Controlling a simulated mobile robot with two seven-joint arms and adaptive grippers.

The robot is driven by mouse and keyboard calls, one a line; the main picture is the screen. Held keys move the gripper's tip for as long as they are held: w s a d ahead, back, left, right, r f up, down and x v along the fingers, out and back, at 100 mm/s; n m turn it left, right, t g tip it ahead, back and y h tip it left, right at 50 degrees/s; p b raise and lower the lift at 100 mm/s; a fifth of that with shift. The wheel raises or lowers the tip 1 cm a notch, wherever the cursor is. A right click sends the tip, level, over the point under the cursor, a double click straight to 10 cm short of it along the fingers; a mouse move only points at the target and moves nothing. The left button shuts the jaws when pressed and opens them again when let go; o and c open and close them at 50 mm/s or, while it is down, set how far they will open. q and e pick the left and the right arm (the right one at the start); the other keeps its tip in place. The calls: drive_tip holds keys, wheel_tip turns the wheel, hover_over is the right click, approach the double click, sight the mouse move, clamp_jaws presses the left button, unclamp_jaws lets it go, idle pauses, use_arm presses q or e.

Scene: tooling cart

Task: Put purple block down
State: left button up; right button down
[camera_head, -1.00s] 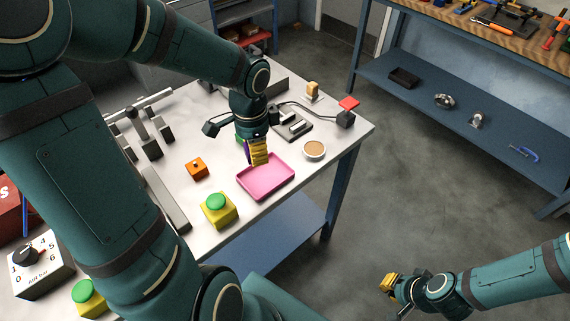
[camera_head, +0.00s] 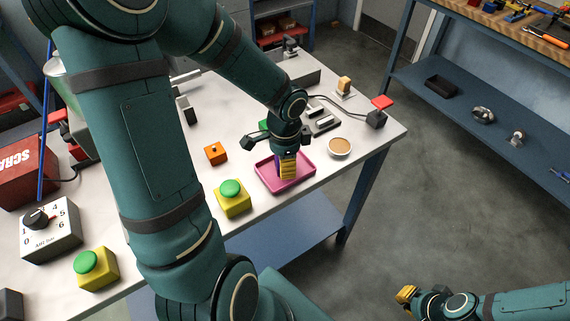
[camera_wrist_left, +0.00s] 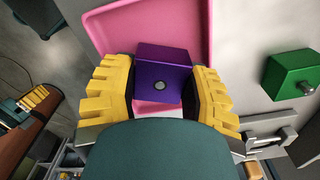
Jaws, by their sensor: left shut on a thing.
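The purple block (camera_wrist_left: 163,78) is between the yellow fingers of my left gripper (camera_head: 287,168), which is shut on it. In the head view only a sliver of the block (camera_head: 278,162) shows beside the fingers. The gripper points down over the pink tray (camera_head: 304,174). In the wrist view the tray (camera_wrist_left: 107,24) spreads behind and around the block. I cannot tell whether the block touches the tray's floor. My right gripper (camera_head: 406,294) is at the lower right, away from the table; its opening cannot be made out.
An orange block (camera_head: 215,153) and a yellow box with a green button (camera_head: 232,198) are left of the tray. A bowl (camera_head: 339,147) is right of it. A green block (camera_wrist_left: 291,74) is near the gripper. Bare table lies between the orange block and tray.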

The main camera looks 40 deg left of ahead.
use_arm(q)
drive_tip(key=shift+f, duration=0.1)
drive_tip(key=shift+f, duration=0.1)
drive_tip(key=o, duration=1.3)
drive_tip(key=shift+f, duration=0.1)
drive_tip(key=shift+c, duration=0.2)
wheel_tip(320, 180, up, 12)
drive_tip(key=p, duration=0.4)
drive_tip(key=shift+r, duration=0.2)
